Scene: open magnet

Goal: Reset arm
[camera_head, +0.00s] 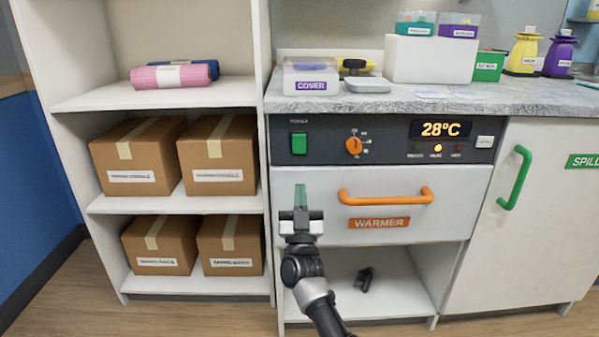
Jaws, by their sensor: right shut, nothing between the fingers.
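My right gripper (300,195) is in the middle of the camera_head view, pointing up on the end of its dark arm. Its fingers are together with nothing between them. It shows in front of the left part of the white WARMER drawer (460,192), left of the orange handle (387,196) and apart from it in the picture. The drawer front looks shut. My left gripper is not in view.
A shelf unit (180,204) with several cardboard boxes stands left. A small black object (364,279) lies in the open space under the drawer. The counter (440,100) holds several containers. A cabinet with a green handle (515,178) stands right.

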